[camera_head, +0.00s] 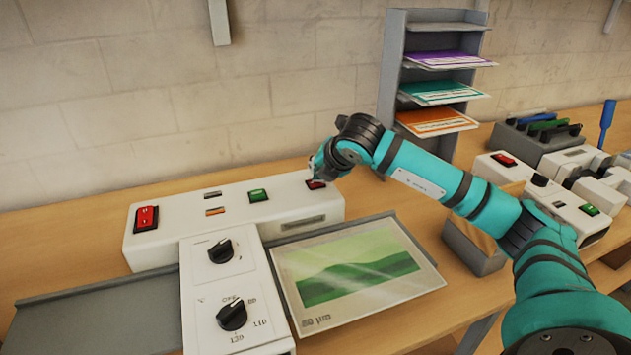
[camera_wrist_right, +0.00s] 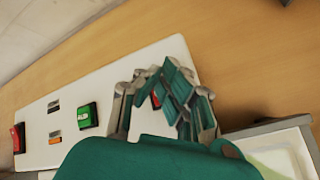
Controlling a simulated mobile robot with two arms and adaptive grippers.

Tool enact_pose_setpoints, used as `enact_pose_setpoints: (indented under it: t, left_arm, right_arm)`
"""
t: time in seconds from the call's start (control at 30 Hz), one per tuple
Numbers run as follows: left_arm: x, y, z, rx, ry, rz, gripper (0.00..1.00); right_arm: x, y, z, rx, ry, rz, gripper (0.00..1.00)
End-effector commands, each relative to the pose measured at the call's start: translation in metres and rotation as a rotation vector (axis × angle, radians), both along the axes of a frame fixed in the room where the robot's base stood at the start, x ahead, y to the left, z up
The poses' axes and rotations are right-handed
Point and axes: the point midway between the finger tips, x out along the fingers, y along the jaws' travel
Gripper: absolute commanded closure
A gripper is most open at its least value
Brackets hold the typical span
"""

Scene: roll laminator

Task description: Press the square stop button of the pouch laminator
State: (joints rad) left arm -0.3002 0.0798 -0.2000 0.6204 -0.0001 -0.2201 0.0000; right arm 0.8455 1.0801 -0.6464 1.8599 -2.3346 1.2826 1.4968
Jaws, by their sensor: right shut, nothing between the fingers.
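The white pouch laminator (camera_head: 165,245) stands on the wooden table. A red square button (camera_head: 316,184) is at the right end of its top, partly hidden by my right gripper (camera_head: 320,167). In the right wrist view, a sliver of this red button (camera_wrist_right: 155,99) shows between the fingers of my right gripper (camera_wrist_right: 172,92), which is shut and empty. The fingers are at or just above the button; I cannot tell whether they touch it. A green button (camera_head: 258,195) sits left of it, and a larger red rocker switch (camera_head: 146,218) is at the far left end. My left gripper is not in view.
A control panel with two black dials (camera_head: 232,315) projects forward. A laminated picture sheet (camera_head: 350,270) lies on the grey tray. A grey shelf (camera_head: 392,75) with papers stands behind. Another white device (camera_head: 500,172) and a dark rack (camera_head: 530,140) stand at right.

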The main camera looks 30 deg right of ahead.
Motion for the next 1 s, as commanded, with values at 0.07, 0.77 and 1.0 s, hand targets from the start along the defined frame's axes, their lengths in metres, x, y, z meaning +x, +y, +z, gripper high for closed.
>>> enact_pose_setpoints:
  t: [0.07, 0.77, 1.0]
  left_arm:
    - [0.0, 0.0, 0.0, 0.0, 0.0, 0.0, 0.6]
    - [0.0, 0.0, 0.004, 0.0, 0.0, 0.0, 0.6]
    - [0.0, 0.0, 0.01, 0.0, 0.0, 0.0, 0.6]
  right_arm:
    - [0.0, 0.001, -0.002, 0.001, 0.004, 0.002, 1.0]
    - [0.0, 0.0, 0.017, 0.001, 0.002, 0.001, 1.0]
    - [0.0, 0.001, 0.029, 0.001, 0.001, 0.001, 1.0]
